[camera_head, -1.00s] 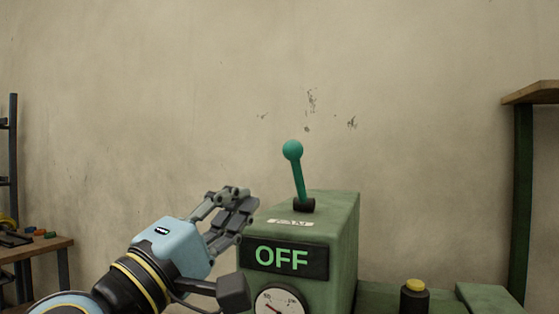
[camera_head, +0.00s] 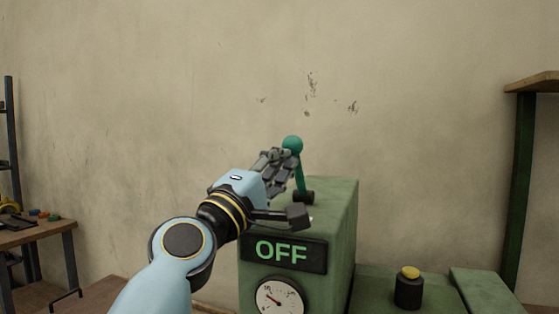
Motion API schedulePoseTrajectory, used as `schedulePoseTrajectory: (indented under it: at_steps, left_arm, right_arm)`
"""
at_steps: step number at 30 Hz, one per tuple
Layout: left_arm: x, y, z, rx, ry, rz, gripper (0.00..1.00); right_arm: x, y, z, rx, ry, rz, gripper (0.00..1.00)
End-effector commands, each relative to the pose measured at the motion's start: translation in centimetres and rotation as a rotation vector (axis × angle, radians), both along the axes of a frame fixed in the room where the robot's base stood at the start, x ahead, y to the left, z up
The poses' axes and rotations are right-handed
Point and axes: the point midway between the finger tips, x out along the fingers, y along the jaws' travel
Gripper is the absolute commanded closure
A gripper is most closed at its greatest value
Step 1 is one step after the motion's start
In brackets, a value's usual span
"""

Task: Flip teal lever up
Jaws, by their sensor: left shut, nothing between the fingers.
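The teal lever (camera_head: 300,178) stands on top of a green machine box (camera_head: 345,215), nearly upright with its round knob leaning slightly left. The box's front sign (camera_head: 284,252) reads OFF in green letters. My left gripper (camera_head: 286,157) is shut and empty, its fingertips at the lever just below the knob, on its left side. The fingers overlap the edge of the knob in the picture; whether they touch it I cannot tell. The lever's black base (camera_head: 304,197) shows on the box top. My right gripper is not in view.
A round gauge (camera_head: 279,298) sits below the sign. A black button with a yellow cap (camera_head: 409,288) stands on the lower green surface at right. A workbench (camera_head: 35,231) is at far left, a green-legged shelf (camera_head: 519,190) at right. The space above the box is clear.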

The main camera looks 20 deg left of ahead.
Motion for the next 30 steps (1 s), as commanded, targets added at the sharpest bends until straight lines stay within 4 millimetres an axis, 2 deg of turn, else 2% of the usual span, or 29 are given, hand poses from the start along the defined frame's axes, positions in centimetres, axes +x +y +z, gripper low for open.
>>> schedulePoseTrajectory:
  at_steps: [8,14,23,30]
  left_arm:
    - [0.2,0.0,0.4,0.0,-0.001,0.0,1.0]
    - [1.0,0.0,1.5,0.001,-0.001,0.0,1.0]
    - [3.8,-0.1,3.9,-0.001,-0.003,0.0,1.0]
    - [6.7,-0.2,5.0,-0.001,-0.003,0.0,1.0]
  right_arm:
    - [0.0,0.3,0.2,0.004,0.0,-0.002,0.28]
    - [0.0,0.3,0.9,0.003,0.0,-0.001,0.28]
    - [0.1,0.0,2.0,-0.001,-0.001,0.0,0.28]
    - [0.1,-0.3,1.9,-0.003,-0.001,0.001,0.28]
